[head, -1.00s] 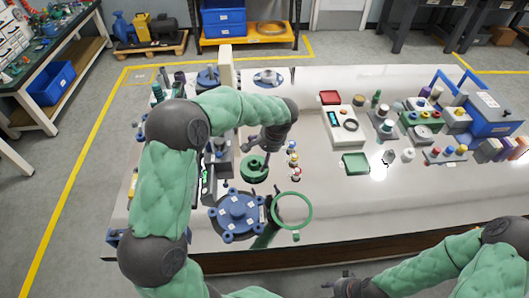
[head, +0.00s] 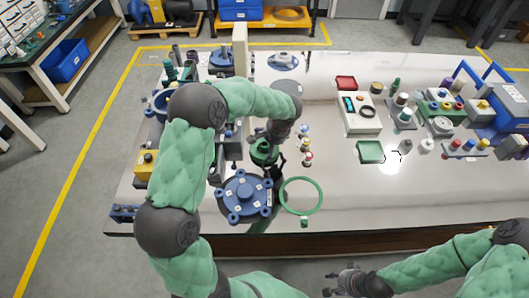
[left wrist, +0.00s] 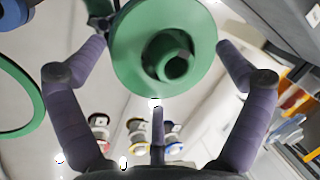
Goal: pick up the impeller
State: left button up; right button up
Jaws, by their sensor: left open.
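The impeller is a green disc with a raised round hub and a bore, on the table in the head view (head: 262,157). It fills the upper middle of the left wrist view (left wrist: 130,50), its hub facing the camera. My left gripper (head: 270,153) is right over it and open. In the left wrist view its purple-grey fingers (left wrist: 165,58) stand apart on both sides of the disc, with a gap visible at the right. The arm hides part of the impeller in the head view. My right gripper (head: 345,281) is low in the head view, away from the impeller; its finger opening is unclear.
A blue pump housing (head: 244,196) lies just in front of the impeller, a green ring (head: 318,197) to its right. Several small coloured fittings (head: 306,146) stand close to the right. A green tray (head: 370,152) is farther right. The table's front right is clear.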

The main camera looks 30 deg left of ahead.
pick_arm(q)
jog(key=shift+a+f, duration=0.2)
jog(key=shift+f, duration=0.5)
jog(key=shift+r, duration=0.1)
jog(key=c, duration=1.4)
jog(key=shift+c, duration=0.2)
